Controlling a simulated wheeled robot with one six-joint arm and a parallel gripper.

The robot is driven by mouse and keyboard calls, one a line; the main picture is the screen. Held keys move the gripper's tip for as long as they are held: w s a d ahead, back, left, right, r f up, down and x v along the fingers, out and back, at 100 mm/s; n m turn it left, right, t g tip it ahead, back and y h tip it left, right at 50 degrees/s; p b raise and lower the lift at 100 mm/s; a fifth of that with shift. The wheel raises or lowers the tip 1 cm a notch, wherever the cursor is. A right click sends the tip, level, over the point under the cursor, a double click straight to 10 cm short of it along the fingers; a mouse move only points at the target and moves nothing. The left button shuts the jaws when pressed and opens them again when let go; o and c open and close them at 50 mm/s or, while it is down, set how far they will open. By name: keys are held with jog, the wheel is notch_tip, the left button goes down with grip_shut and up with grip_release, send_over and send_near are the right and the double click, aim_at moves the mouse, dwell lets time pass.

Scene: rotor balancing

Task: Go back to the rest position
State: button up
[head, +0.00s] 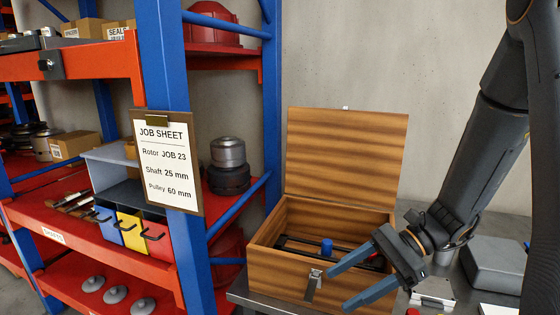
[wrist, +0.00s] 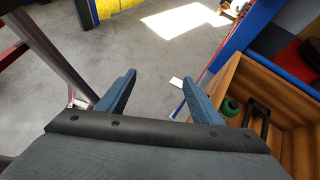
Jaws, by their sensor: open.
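My gripper (head: 350,280) is open and empty in the head view, with its two blue fingers apart. It is in front of the right part of an open wooden box (head: 285,277) and hides part of it. In the wrist view both fingers of my gripper (wrist: 158,92) show with only floor between them. The box (wrist: 235,75) shows at the right of that view. Its lid (head: 345,155) stands raised at the back. Inside the box are a blue knob (head: 327,246) and dark bars. In the wrist view a green round part (wrist: 231,107) and a black handle-like part (wrist: 258,115) show inside it.
A blue and red shelf rack (head: 170,70) stands at the left, with a job sheet (head: 167,163) on its post. A grey block (head: 495,266) sits on the bench right of my gripper. Grey floor (wrist: 110,55) is open in the wrist view.

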jog(key=s+d+f+n+t+h+b, duration=0.2)
jog(key=d+f+n+h+b, duration=0.3)
jog(key=f+n+h+b, duration=0.3)
jog(key=shift+f+n+t+h, duration=0.5)
jog(key=shift+f+n+h, duration=1.2)
jog(key=shift+n, duration=2.1)
jog(key=shift+d+r, duration=0.1)
jog(key=shift+r, duration=0.05)
